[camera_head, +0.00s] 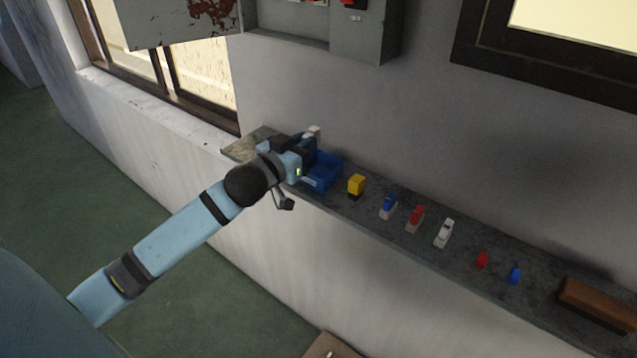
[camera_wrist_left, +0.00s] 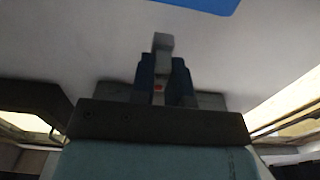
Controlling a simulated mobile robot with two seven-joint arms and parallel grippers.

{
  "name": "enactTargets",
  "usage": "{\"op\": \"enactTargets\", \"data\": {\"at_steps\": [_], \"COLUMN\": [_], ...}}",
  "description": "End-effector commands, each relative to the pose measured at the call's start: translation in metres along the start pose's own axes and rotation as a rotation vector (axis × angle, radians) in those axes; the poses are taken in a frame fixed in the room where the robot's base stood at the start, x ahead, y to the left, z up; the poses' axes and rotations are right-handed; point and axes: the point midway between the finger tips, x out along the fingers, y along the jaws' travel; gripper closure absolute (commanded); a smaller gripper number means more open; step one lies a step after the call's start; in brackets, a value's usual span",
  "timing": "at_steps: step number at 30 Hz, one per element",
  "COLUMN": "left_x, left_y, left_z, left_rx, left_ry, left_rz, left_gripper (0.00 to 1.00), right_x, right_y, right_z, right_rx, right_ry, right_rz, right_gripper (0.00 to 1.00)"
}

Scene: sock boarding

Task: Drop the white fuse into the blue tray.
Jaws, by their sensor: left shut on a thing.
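My left gripper (camera_head: 306,143) is shut on the white fuse, whose pale end (camera_head: 314,131) sticks out beyond the fingers. In the left wrist view the same fuse (camera_wrist_left: 162,42) stands as a pale block between the dark blue fingers of the gripper (camera_wrist_left: 163,72), with a small red spot below it. The blue tray (camera_head: 325,175) sits on the shelf just right of and below the gripper in the head view. The gripper hides part of its far left side, and its height above the tray is hard to tell. My right gripper is not in view.
The narrow grey shelf (camera_head: 380,232) runs along the wall. Right of the tray stand a yellow and black piece (camera_head: 356,186), a blue-topped one (camera_head: 388,206), a red-topped one (camera_head: 414,217) and another white one (camera_head: 444,233). A brown block (camera_head: 597,303) lies at far right.

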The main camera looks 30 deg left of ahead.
Motion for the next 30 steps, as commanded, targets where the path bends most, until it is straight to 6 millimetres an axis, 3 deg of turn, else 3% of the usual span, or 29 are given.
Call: {"op": "enactTargets", "data": {"at_steps": [9, 10, 13, 14, 23, 30], "left_x": [0.000, 0.000, 0.000, 0.000, -0.002, -0.035], "left_y": [0.000, 0.000, 0.000, 0.000, 0.000, 0.001], "left_z": [0.004, 0.004, 0.004, 0.004, 0.005, 0.007], "left_rx": [0.000, 0.000, 0.000, 0.000, 0.000, 0.000], "left_ry": [0.001, 0.001, 0.001, 0.001, 0.000, -0.001], "left_rz": [0.000, 0.000, 0.000, 0.000, 0.000, 0.002], "left_gripper": [1.00, 0.80, 0.57, 0.55, 0.55, 0.55], "right_x": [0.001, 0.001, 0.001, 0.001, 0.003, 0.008], "right_y": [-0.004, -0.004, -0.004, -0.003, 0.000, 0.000], "right_z": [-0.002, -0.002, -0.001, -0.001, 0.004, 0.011], "right_rx": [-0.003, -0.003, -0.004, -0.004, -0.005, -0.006], "right_ry": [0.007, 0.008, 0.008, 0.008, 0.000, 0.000], "right_rz": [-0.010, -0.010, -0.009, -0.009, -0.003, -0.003], "right_gripper": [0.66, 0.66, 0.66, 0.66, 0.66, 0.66]}}
